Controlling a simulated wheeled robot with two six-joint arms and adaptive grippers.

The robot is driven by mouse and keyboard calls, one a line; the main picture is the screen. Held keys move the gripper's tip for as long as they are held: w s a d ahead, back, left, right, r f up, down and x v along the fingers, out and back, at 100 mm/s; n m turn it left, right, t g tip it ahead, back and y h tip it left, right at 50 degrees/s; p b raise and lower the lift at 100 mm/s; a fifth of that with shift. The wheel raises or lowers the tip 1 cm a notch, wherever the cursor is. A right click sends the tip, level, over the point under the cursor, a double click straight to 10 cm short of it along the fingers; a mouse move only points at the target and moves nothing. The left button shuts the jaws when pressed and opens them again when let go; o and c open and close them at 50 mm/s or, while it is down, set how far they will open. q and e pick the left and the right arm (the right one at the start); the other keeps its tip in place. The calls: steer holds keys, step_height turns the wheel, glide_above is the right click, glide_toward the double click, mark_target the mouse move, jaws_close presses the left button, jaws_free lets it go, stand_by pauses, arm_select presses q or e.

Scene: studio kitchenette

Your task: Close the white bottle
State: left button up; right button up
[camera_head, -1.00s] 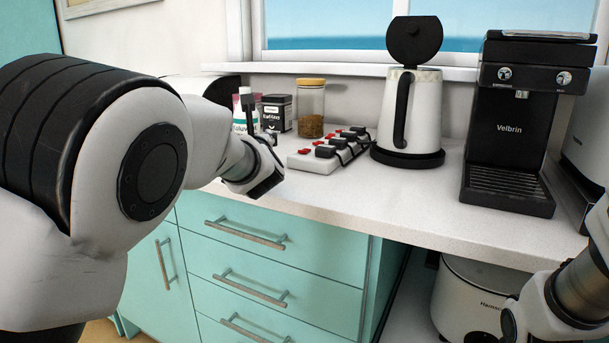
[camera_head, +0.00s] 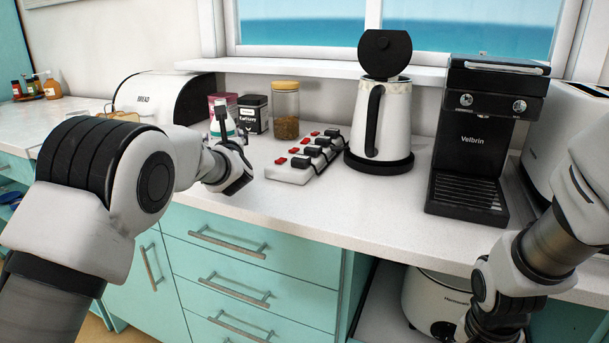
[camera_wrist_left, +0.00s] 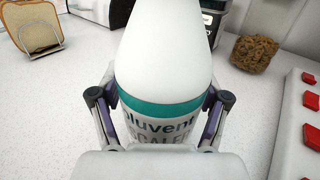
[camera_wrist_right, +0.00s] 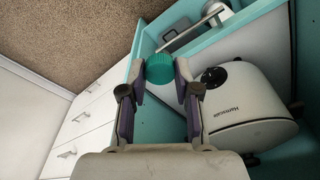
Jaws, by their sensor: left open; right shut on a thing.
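The white bottle (camera_wrist_left: 160,60) with a teal band and dark lettering fills the middle of the left wrist view, upright on the counter. Its top end is cut off there. In the head view it (camera_head: 230,128) is mostly hidden behind my left gripper. My left gripper (camera_wrist_left: 160,98) is open, one finger on each side of the bottle; I cannot tell whether they touch it. My right gripper (camera_wrist_right: 160,74) is shut on a teal ribbed cap (camera_wrist_right: 159,67), low at the right, near the counter's front edge. The cap is not visible in the head view.
Tins, a jar (camera_head: 286,112) and a power strip (camera_head: 302,160) stand near the bottle. Right of them are a kettle (camera_head: 397,125), a coffee machine (camera_head: 473,150) and a toaster (camera_head: 560,130). A cooker (camera_wrist_right: 245,105) sits below the counter. The front middle counter is clear.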

steer(key=shift+f, duration=0.1)
arm_select(q)
steer(key=c, duration=1.1)
steer(key=shift+r, duration=0.1)
